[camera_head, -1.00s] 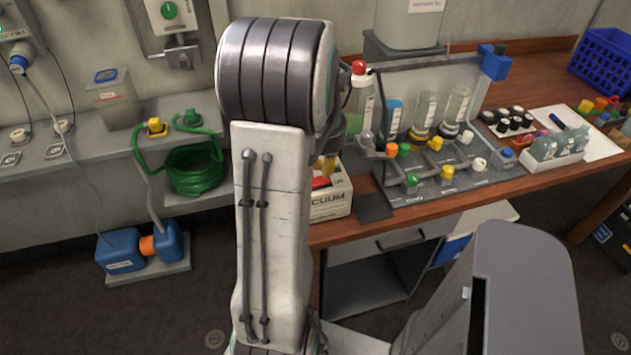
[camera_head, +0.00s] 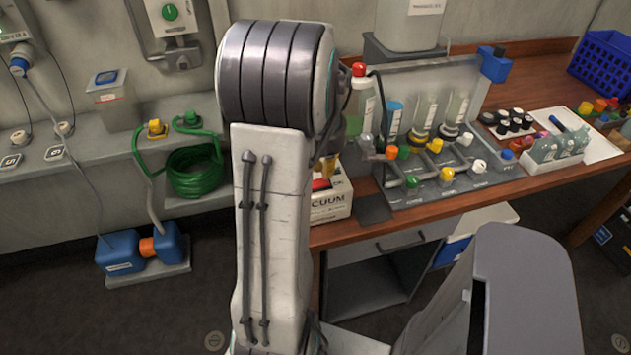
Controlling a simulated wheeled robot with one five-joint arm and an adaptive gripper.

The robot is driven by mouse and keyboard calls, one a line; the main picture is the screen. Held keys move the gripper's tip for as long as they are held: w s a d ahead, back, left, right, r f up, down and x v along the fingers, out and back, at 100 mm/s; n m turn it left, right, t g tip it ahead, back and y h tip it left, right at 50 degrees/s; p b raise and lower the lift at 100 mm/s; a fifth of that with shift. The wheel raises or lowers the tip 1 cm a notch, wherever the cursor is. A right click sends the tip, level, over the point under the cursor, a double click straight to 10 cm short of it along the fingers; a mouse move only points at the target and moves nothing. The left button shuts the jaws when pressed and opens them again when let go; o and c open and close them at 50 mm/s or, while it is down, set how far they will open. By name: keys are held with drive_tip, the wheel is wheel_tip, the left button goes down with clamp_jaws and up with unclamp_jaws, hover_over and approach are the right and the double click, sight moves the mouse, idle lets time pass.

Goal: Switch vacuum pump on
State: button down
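The vacuum pump is a white box (camera_head: 331,203) with "VACUUM" lettering on its front, at the left end of the wooden bench. A red switch (camera_head: 320,184) shows on its top, partly hidden by my arm. My gripper (camera_head: 327,169) is mostly hidden behind my arm. Only a small yellowish part of it shows, pointing down just above the box, close to the red switch. I cannot tell whether it touches the switch, or whether its fingers are open or shut. The switch's position is also unclear.
A dark pad (camera_head: 374,207) lies between. A green hose coil (camera_head: 194,171) is on the left ledge. Vials and a blue basket (camera_head: 603,62) are farther right.

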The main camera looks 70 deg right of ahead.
drive_tip(key=shift+f+b, duration=1.55)
drive_tip(key=shift+f, duration=0.2)
idle(1.3)
drive_tip(key=shift+r, duration=0.15)
drive_tip(key=shift+r+p, duration=2.85)
drive_tip(key=shift+r, duration=0.55)
drive_tip(key=s+a+f+y, duration=0.1)
drive_tip(key=a+f+y, duration=0.15)
drive_tip(key=a, duration=0.65)
drive_tip(key=w+a+r+n+t, duration=0.1)
drive_tip(key=w+a+r+n, duration=0.2)
drive_tip(key=a, duration=0.6)
drive_tip(key=w+a+r+n+t, duration=0.1)
drive_tip(key=w+a+r+n, duration=0.2)
drive_tip(key=w+a+n, duration=0.2)
drive_tip(key=w+a+r+n+t, duration=0.1)
drive_tip(key=w+a+n, duration=0.3)
drive_tip(key=a+n, duration=0.4)
drive_tip(key=shift+a+r+n+t+h, duration=0.35)
drive_tip(key=shift+a+r, duration=0.55)
drive_tip(key=shift+a, duration=2.3)
